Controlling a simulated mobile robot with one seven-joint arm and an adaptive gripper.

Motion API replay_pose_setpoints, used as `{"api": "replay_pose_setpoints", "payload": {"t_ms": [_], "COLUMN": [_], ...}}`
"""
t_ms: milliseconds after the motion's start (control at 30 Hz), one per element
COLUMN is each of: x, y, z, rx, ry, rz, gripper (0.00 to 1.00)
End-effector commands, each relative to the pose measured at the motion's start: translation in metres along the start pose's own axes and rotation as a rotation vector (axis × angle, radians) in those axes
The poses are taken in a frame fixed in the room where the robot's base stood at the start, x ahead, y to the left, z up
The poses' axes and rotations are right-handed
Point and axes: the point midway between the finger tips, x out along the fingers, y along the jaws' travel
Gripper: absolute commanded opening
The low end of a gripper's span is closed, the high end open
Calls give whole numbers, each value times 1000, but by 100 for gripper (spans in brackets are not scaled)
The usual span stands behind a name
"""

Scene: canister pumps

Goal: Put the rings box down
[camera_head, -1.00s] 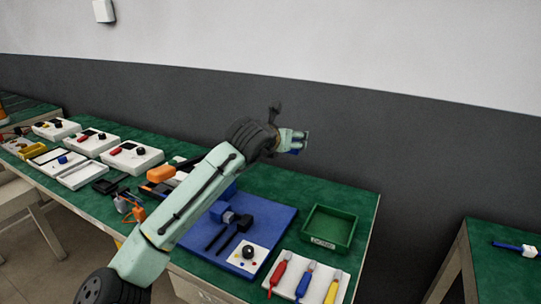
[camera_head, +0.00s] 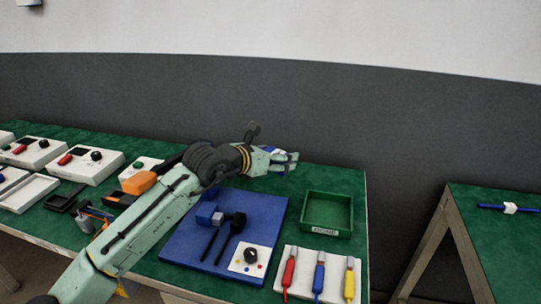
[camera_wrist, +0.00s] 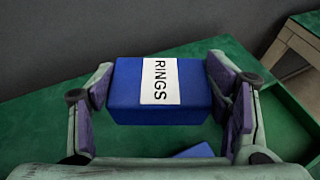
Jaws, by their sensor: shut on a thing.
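The rings box (camera_wrist: 125,82) is a blue block with a white label reading RINGS. In the wrist view it sits between the two fingers of my gripper (camera_wrist: 165,98), which is shut on it. In the head view my gripper (camera_head: 284,160) is over the back part of the green table (camera_head: 345,180), behind the blue mat (camera_head: 277,205). The box is mostly hidden there by the fingers. I cannot tell how far the box is above the table top.
A green tray (camera_head: 328,232) stands right of the blue mat. In front of it a white holder (camera_head: 305,258) bears red, blue and yellow tools. White units (camera_head: 85,165) stand at the left. A second green table (camera_head: 500,240) is at the right, past a gap.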

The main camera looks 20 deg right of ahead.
Motion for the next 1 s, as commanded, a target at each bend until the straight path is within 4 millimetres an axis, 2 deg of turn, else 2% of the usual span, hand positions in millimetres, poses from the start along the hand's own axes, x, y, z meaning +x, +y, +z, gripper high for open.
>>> {"api": "replay_pose_setpoints", "payload": {"t_ms": [33, 100, 700, 1000], "x": [-5, -4, 20, 22], "y": [10, 12, 7, 7], "z": [4, 1, -54, -58], "rx": [-5, -6, -5, -4], "ry": [-7, -8, -5, -4], "rz": [18, 20, 13, 12], "gripper": [37, 37, 37, 37]}}
